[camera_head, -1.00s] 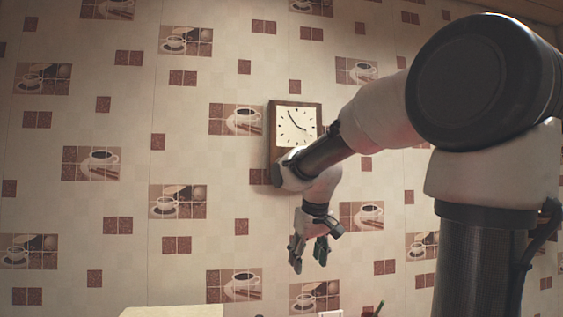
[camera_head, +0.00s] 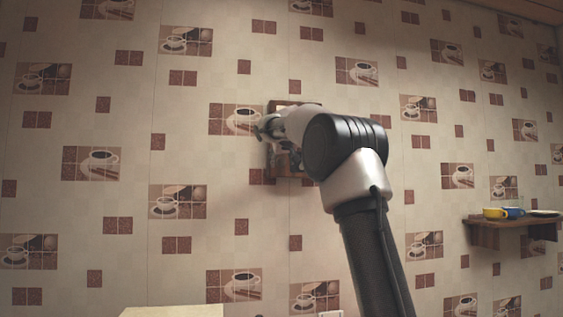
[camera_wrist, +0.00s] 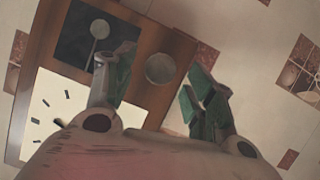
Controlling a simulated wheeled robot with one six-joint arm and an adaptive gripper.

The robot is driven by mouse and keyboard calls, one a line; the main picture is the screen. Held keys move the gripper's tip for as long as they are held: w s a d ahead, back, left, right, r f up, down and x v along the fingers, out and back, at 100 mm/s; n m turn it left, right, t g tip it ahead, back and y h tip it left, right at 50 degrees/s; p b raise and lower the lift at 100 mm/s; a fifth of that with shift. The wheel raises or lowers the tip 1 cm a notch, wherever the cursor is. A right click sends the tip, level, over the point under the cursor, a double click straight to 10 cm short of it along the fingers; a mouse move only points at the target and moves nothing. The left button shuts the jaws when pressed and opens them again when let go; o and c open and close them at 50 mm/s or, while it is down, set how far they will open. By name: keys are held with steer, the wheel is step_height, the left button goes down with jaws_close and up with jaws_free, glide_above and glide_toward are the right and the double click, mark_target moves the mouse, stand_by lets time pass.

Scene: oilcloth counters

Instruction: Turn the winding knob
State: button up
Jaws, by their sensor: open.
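The wooden wall clock (camera_head: 283,103) hangs on the tiled-pattern wall. My arm hides most of it in the head view. In the wrist view its brown case (camera_wrist: 150,38), white face (camera_wrist: 50,105) and dark window with a pendulum (camera_wrist: 98,30) show, turned in the picture. My gripper (camera_wrist: 162,72) is open, with one finger on each side of the knob in the picture. I cannot tell whether a finger touches it. In the head view my gripper (camera_head: 266,128) is at the clock's left edge.
A small wooden shelf (camera_head: 487,235) at the right holds a yellow cup (camera_head: 494,213), a blue cup (camera_head: 514,212) and a plate (camera_head: 543,213). A pale surface (camera_head: 172,311) shows at the bottom edge. The wall left of the clock is clear.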

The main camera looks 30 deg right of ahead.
steer(key=shift+x, duration=0.85)
steer(key=c, duration=1)
steer(key=shift+c, duration=0.2)
